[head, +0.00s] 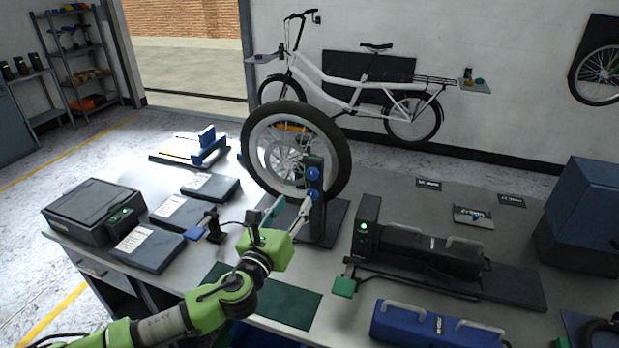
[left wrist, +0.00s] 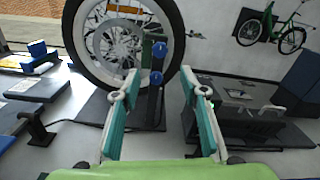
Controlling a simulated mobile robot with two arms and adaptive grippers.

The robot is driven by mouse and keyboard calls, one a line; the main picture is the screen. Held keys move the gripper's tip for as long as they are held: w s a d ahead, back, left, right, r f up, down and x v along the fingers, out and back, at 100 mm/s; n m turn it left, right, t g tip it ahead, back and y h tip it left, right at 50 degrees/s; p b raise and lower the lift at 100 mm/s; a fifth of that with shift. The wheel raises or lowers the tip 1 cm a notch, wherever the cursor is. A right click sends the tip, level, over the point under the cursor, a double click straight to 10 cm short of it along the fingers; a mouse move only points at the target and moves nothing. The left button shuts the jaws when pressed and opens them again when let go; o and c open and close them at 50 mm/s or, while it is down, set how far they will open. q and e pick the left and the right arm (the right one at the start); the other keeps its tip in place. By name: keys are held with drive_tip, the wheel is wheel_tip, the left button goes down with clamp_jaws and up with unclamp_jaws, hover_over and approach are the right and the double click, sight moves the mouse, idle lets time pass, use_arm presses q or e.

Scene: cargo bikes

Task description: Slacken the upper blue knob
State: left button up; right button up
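The upper blue knob (head: 313,173) sits near the top of a dark upright post beside the wheel (head: 339,150). The lower blue knob (head: 312,195) is just below it on the same post. Both show in the left wrist view, the upper one (left wrist: 159,49) above the lower one (left wrist: 155,78). My left gripper (head: 296,204) is open and empty, in front of and below the upper knob. In the left wrist view the post stands between the spread fingers (left wrist: 160,82), beyond the tips; I see no contact. My right gripper does not show clearly.
The wheel stand's dark base (head: 333,222) rests on the workbench. To its right is a black device (head: 425,250) with a green light. Dark flat cases (head: 148,247) and a small blue-topped stand (head: 211,225) are at left. A blue case (head: 430,328) lies in front.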

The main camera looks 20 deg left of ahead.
sight(312, 176)
use_arm(q)
drive_tip(key=w, duration=0.4)
drive_tip(key=w+p, duration=0.1)
drive_tip(key=w, duration=0.3)
drive_tip(key=w+p, duration=0.1)
drive_tip(key=w, duration=0.3)
drive_tip(key=shift+w+d, duration=0.25)
drive_tip(key=shift+w, duration=0.05)
drive_tip(key=c, duration=1.1)
